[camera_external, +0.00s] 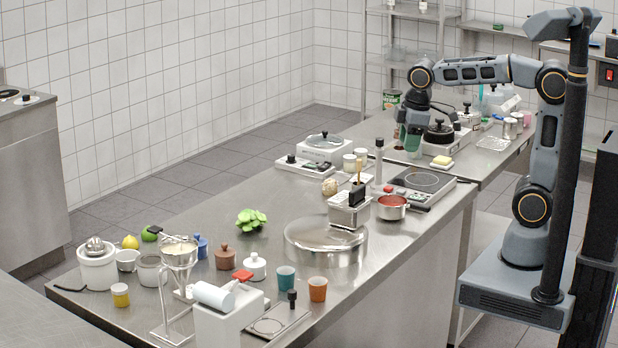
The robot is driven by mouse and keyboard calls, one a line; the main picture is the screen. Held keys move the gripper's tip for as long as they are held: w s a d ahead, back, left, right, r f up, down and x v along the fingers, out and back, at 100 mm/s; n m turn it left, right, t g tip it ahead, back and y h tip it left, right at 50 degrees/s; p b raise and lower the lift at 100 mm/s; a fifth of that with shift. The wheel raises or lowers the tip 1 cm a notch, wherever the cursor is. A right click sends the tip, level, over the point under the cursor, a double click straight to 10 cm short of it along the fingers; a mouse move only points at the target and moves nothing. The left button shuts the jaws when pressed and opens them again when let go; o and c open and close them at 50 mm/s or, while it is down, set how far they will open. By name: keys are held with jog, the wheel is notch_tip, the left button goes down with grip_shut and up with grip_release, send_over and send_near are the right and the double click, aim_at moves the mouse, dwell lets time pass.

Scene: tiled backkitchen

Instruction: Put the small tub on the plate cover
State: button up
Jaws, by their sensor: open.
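The plate cover looks to be the wide, shiny steel dome (300,240) on the near steel counter. A steel box with a black-handled piece stands at its back right edge, overlapping it in the picture. I cannot tell for sure which thing is the small tub. Small pale tubs (349,163) stand behind the dome, near the middle of the counter. My gripper (408,150) is open and points down over the far counter, left of a black kettle (439,133). Its fingertips are small and partly blend with bottles there.
A red-filled pot (392,207) and a hot plate (422,181) stand right of the dome. A scale with a glass lid (324,145) is behind. Cups (318,289), jars and a slicer crowd the front.

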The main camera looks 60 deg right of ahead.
jog(key=s+d+f+m+t, duration=0.2)
jog(key=s+d+f+m, duration=0.4)
jog(key=s+d+m, duration=0.1)
jog(key=shift+s+f+m, duration=0.4)
jog(key=shift+s+m, duration=0.3)
jog(key=shift+s, duration=0.45)
